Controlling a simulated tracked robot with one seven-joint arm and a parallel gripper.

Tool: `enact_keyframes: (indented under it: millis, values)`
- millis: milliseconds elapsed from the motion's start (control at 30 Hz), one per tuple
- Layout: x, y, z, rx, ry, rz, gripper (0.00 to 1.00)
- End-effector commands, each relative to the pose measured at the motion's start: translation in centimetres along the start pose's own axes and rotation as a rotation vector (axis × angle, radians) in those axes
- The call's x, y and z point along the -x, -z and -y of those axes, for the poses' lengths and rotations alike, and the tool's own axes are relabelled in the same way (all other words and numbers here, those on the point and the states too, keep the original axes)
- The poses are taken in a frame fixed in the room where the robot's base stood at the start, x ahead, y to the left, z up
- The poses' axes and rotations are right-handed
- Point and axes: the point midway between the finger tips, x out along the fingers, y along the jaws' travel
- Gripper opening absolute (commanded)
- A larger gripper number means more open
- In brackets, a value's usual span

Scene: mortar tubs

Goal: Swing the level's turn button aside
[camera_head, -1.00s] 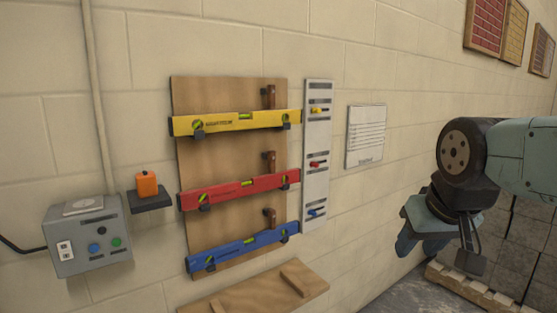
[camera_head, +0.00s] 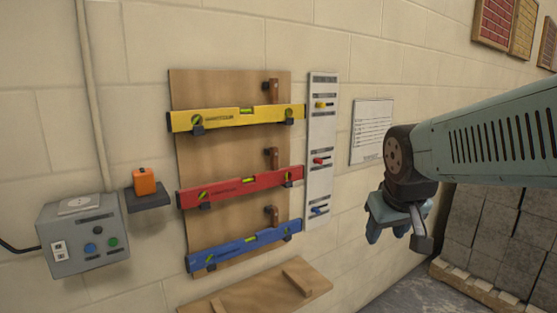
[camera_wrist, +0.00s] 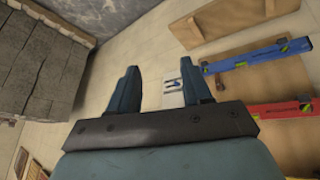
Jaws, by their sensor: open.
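A wooden board (camera_head: 225,150) on the wall carries three spirit levels: yellow (camera_head: 225,119), red (camera_head: 235,187) and blue (camera_head: 235,248). Each rests on dark brackets. Brown turn buttons sit above the right part of each: the top one (camera_head: 272,90), the middle one (camera_head: 272,157) and the bottom one (camera_head: 272,214). My gripper (camera_head: 388,232) is right of the board, apart from it, open and empty. In the wrist view its two fingers (camera_wrist: 158,68) are spread. The blue level (camera_wrist: 258,55) and red level (camera_wrist: 280,110) lie to their right there.
A white strip (camera_head: 321,150) with yellow, red and blue pegs is beside the board. A paper sheet (camera_head: 372,132) hangs between strip and arm. Left are a grey control box (camera_head: 75,248) and an orange item (camera_head: 144,182) on a shelf. A wooden ledge (camera_head: 245,298) is below; grey blocks (camera_head: 490,235) stand right.

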Motion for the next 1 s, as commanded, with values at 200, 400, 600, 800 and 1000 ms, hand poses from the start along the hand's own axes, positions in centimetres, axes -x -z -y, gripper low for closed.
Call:
enact_keyframes:
  millis: [200, 400, 600, 800, 1000]
  values:
    - [-6.1, 3.5, 2.4, 0.159, -0.006, 0.009, 0.49]
    - [-11.7, 5.9, 4.9, 0.291, 0.039, -0.006, 0.49]
    - [-16.6, 7.5, 7.9, 0.399, 0.121, -0.047, 0.49]
    - [-20.3, 9.0, 11.1, 0.471, 0.229, -0.123, 0.49]
    - [-22.4, 10.8, 14.3, 0.501, 0.341, -0.239, 0.49]
